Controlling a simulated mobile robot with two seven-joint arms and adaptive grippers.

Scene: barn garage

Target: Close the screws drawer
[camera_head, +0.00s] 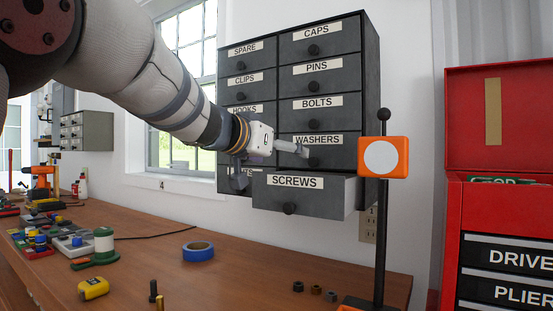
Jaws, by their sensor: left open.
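The dark grey drawer cabinet (374,70) hangs on the white wall above the bench. Its screws drawer (318,197), at the bottom right, is pulled out and shows its side wall. The drawer has a round black knob (289,208). The other drawers whose fronts show look shut. My left arm reaches in from the upper left. My left gripper (272,163) is open, in front of the cabinet just above and left of the screws drawer, by the washers drawer (331,152). I cannot tell whether it touches anything. It partly hides the lower left drawers. My right gripper does not show.
An orange stand with a white disc (381,157) on a black pole rises right of the open drawer. A red tool chest (498,120) stands at the right. The wooden bench (230,270) holds blue tape (198,251), a yellow tape measure (93,288) and several small nuts.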

